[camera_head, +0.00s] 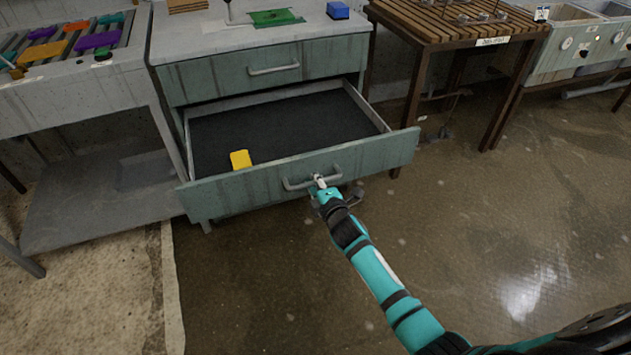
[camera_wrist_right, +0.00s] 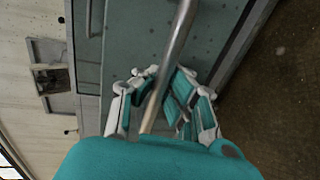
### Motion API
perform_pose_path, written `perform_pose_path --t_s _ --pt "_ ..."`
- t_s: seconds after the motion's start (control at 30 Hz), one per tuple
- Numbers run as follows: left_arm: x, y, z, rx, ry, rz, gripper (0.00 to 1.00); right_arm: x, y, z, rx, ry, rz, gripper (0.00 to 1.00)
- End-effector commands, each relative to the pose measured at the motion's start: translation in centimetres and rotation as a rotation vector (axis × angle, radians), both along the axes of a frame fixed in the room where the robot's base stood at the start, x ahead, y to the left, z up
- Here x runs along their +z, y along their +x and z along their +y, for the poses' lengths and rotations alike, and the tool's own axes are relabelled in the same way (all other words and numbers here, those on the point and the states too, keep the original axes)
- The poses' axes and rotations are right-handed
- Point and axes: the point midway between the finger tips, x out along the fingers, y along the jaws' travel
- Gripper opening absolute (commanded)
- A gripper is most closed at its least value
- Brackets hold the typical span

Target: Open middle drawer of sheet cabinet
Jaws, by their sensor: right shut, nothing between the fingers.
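The sheet cabinet (camera_head: 262,50) is grey-green, with its top drawer (camera_head: 230,75) closed. The drawer below it (camera_head: 235,193) is pulled far out, showing its dark floor. Its bar handle (camera_head: 297,186) is on the front panel. My right gripper (camera_head: 320,184) is at the right part of this handle. The fingers are shut, and no grip on the bar is clear. My left gripper is not in view.
A yellow block (camera_head: 240,159) lies in the open drawer. A grey table (camera_head: 80,85) with coloured pieces stands at the left. A wooden slatted table (camera_head: 440,25) and sinks (camera_head: 570,50) stand at the right. The floor (camera_head: 480,210) in front is clear.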

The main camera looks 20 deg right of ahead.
Motion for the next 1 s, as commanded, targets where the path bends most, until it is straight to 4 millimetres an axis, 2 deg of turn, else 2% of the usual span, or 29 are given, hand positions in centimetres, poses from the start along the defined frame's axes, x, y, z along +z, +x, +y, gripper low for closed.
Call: perform_pose_path --t_s 0.13,0.4,0.77,0.87,1.0 --pt "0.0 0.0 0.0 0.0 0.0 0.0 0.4 0.1 0.1 -0.1 -0.001 0.0 -0.002 0.0" --pt "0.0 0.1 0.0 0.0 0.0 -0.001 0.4 0.1 0.0 0.0 0.0 0.0 -0.002 0.36" --pt "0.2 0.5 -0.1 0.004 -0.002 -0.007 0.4 0.1 -0.5 -0.1 0.0 -0.001 0.0 0.36" --pt "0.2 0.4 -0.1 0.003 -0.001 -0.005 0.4 0.3 -1.6 -0.1 0.0 -0.001 -0.001 0.36" --pt "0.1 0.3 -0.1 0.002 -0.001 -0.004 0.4 0.7 -4.2 -0.2 0.001 -0.002 0.001 0.36"
